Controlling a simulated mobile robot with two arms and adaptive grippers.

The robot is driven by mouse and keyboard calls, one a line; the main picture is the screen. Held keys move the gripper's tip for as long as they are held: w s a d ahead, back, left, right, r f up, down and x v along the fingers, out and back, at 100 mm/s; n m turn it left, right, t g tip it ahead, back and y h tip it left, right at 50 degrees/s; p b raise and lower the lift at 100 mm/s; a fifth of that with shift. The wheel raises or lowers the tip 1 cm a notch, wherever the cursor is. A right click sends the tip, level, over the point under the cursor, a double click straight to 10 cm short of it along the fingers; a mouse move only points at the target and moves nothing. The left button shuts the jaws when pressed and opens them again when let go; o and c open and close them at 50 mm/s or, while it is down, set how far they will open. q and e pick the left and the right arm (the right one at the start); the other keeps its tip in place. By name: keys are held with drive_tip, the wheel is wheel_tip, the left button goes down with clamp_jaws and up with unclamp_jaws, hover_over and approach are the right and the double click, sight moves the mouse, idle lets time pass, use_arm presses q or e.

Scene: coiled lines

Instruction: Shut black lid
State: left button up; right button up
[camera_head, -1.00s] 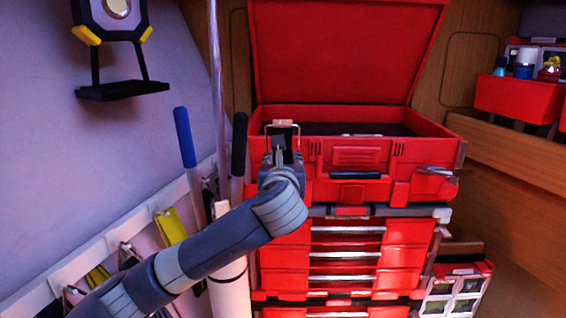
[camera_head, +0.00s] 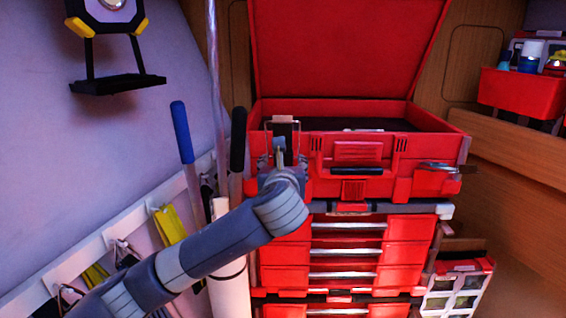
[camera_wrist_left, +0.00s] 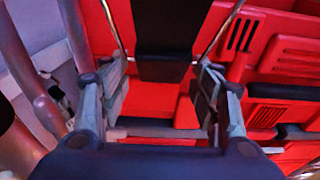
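The only raised lid I see is red (camera_head: 345,48); it stands open behind a red toolbox (camera_head: 415,150). A narrow black piece (camera_head: 283,131) with a thin wire frame around it is at the toolbox's front left; I cannot tell whether it is the black lid. In the left wrist view this black piece (camera_wrist_left: 165,35) lies beyond and between my fingers. My left gripper (camera_head: 281,155) is in front of the toolbox's left front. In the wrist view its fingers (camera_wrist_left: 161,72) are spread apart, with nothing clearly held. My right gripper is not in view.
Red drawers (camera_head: 347,262) with silver handles stand below the toolbox. A red bin (camera_head: 520,92) with bottles is at the right. A work lamp (camera_head: 108,15) hangs upper left.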

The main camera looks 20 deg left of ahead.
use_arm(q)
drive_tip(key=shift+w, duration=0.15)
drive_tip(key=v, duration=1.2)
